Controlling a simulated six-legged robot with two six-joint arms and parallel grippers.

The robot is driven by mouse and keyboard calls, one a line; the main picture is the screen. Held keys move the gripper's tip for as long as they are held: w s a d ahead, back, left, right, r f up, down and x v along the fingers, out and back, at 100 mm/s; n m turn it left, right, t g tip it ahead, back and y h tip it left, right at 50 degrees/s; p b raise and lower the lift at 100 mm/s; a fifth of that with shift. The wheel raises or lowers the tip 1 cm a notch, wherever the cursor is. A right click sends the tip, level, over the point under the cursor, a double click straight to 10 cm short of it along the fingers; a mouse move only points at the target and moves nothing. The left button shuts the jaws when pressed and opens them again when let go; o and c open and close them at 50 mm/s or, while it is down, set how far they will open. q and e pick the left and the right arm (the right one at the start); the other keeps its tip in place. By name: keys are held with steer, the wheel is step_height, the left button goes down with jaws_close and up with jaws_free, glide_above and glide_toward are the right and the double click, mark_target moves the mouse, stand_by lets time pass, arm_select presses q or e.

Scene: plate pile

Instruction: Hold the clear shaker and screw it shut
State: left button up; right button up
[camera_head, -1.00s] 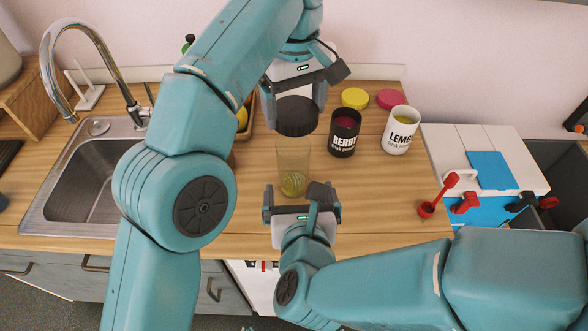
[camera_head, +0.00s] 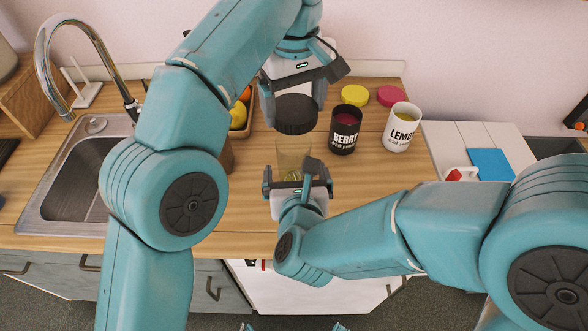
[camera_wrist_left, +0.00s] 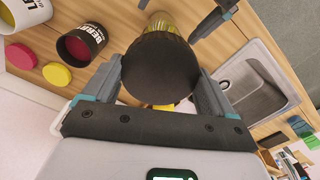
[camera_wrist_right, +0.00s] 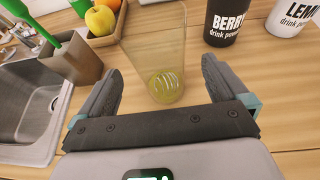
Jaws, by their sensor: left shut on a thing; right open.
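The clear shaker (camera_head: 290,152) stands upright on the wooden counter. In the right wrist view the shaker (camera_wrist_right: 158,50) shows a yellowish coiled ball inside, low down. My left gripper (camera_head: 296,98) is shut on the black lid (camera_head: 296,116) and holds it above the shaker, apart from its rim as far as I can tell. The lid (camera_wrist_left: 160,70) also fills the space between the left fingers in the left wrist view. My right gripper (camera_head: 298,178) is open, low at the near side of the shaker. Its fingers (camera_wrist_right: 163,88) point at the shaker's lower part, one to each side.
A black BERRY tub (camera_head: 345,130) and a white LEMON tub (camera_head: 401,128) stand open to the right. Yellow (camera_head: 355,95) and pink (camera_head: 390,96) lids lie behind them. A sink (camera_head: 80,180) and a fruit tray (camera_wrist_right: 110,32) are on the left.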

mark_target(293, 154)
arm_select(q)
steer(key=shift+s+r, duration=0.1)
arm_select(e)
steer(key=x, duration=0.4)
steer(key=shift+w+f, duration=0.1)
steer(key=shift+w, duration=0.2)
steer(key=shift+w+a+f, duration=0.1)
steer(key=shift+w+f, duration=0.05)
steer(key=shift+w, duration=0.2)
arm_select(q)
steer(key=shift+s+a, duration=0.1)
arm_select(e)
steer(key=shift+s, duration=0.15)
steer(key=shift+c, duration=0.3)
steer(key=c, duration=1.4)
arm_select(q)
steer(key=shift+f, duration=2.5)
steer(key=shift+f, duration=0.1)
